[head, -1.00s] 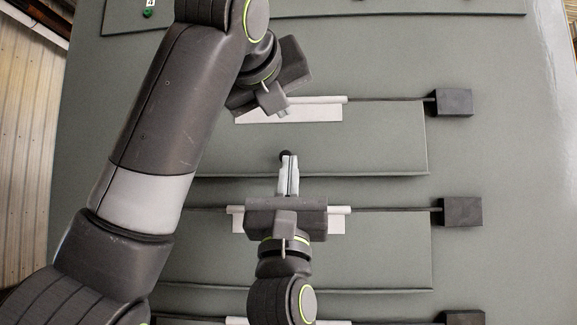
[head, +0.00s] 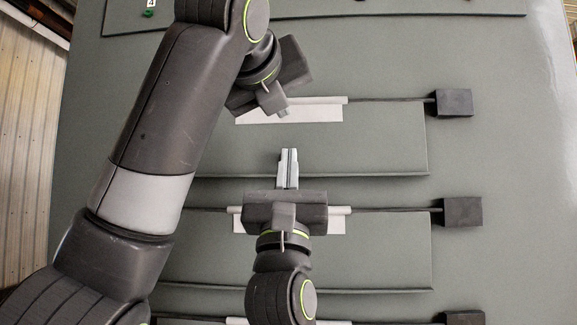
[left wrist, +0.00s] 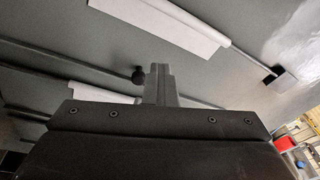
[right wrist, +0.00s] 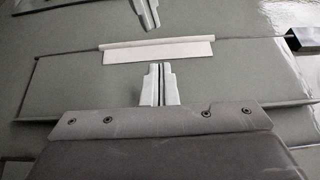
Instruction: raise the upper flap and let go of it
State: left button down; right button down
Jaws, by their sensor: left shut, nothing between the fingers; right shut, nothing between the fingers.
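The upper flap (head: 375,145) is a grey panel under a white hinge strip (head: 300,112), lying flat against the grey board; it also shows in the right wrist view (right wrist: 225,85). My right gripper (head: 289,151) is shut and empty, its fingertips over the flap's lower part. In the right wrist view its fingers (right wrist: 157,66) point up toward the white strip. The flap's knob is hidden in the head view.
A second flap (head: 375,255) lies below, with its own white strip. Black blocks (head: 454,102) and (head: 462,212) hold the hinge rods at the right. My left arm covers the left side. A small green part (head: 148,14) sits at the top left.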

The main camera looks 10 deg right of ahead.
dwell(0.7)
pick_arm(q)
jog(key=c, duration=1.3)
grip_release()
jog(key=shift+c, duration=0.2)
jog(key=shift+s, duration=0.1)
